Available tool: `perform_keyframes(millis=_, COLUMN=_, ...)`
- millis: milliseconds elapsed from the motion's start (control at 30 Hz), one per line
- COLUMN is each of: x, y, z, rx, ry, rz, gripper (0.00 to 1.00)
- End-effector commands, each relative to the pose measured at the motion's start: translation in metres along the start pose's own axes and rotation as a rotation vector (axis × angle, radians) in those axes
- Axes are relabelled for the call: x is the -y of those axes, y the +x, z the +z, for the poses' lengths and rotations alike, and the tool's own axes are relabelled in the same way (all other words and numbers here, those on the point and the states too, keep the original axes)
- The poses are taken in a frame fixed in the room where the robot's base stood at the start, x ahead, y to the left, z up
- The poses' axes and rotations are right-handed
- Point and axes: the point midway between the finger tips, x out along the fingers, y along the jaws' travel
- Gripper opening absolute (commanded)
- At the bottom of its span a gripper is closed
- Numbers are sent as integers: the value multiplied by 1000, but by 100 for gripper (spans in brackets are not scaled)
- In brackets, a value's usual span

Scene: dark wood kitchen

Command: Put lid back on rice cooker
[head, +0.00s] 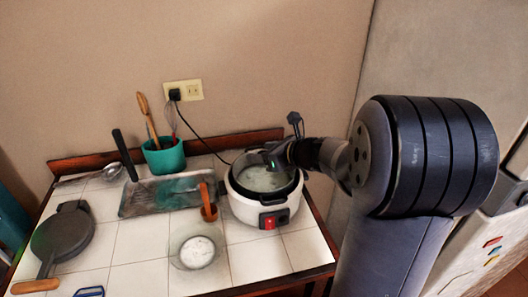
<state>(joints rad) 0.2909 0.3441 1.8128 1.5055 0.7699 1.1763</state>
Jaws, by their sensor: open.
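The rice cooker (256,207) is white with a black rim and a red switch on its front. It stands upright at the right of the tiled counter. Its round top shows a pale grey-green surface (262,180); I cannot tell whether this is a glass lid or the inside of the pot. My gripper (270,163) is open over the back of the cooker's top, reaching in from the right. Its fingertips are small and dark, and I cannot tell whether they touch anything. No separate lid is clearly seen.
A clear container with white contents (198,252) stands in front of the cooker, beside a brown wooden-looking item (208,203). A metal tray (150,197), a teal utensil pot (164,157) and a dark round pan (62,236) are further left. A black cord (197,135) runs to the wall outlet.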

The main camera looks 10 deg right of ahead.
Motion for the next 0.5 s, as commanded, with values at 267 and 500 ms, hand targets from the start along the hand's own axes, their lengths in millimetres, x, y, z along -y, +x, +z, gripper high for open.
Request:
perform_keyframes(millis=267, x=1, y=-16, z=12, rx=3, ry=-1, rz=-5, gripper=55)
perform_keyframes(millis=500, x=2, y=-72, z=11, rx=3, ry=-1, rz=-7, gripper=55)
